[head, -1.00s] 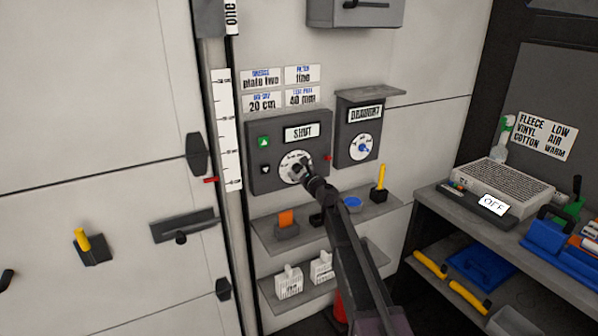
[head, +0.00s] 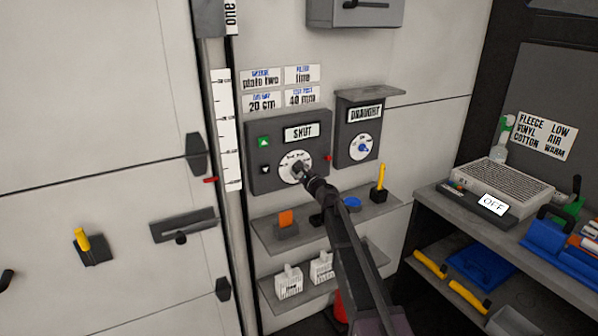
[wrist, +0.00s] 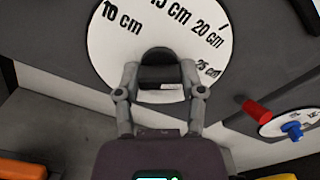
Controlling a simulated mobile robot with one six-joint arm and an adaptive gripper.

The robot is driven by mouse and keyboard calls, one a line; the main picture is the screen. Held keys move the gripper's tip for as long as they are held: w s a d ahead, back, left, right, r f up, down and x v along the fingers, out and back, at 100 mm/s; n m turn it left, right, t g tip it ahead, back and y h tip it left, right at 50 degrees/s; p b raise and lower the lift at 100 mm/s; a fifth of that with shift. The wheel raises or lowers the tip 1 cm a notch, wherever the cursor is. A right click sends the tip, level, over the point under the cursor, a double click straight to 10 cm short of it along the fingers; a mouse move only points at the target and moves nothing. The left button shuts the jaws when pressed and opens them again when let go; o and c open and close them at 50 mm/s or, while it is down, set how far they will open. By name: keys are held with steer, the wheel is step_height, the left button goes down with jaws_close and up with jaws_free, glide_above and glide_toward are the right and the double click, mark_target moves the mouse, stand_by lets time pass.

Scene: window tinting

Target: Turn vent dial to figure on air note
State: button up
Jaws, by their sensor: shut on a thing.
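The vent dial (head: 285,173) is a white disc on a grey wall panel (head: 262,182) with a "SHUT" plate. In the wrist view the dial (wrist: 112,55) carries the marks 10, 15, 20 and 25 cm around its dark knob (wrist: 160,57). My gripper (wrist: 160,78) is shut on this knob, one finger on each side. In the head view my gripper (head: 305,174) reaches the dial from the lower right and covers part of it. The air note (head: 262,104), above the panel, reads "20 cm". The dial's pointer mark cannot be made out.
A "DRAUGHT" box (head: 352,149) with a blue-knobbed dial (head: 363,147) is close on the right. A red peg (wrist: 257,107) sticks out between them. A shelf (head: 268,238) with small items lies below. Green and black arrow buttons are left of the dial.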

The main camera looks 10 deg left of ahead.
steer(key=n, duration=0.6)
steer(key=shift+w, duration=0.1)
stand_by(0.3)
steer(key=o, duration=1.1)
steer(key=shift+o, duration=0.2)
steer(key=v, duration=1.2)
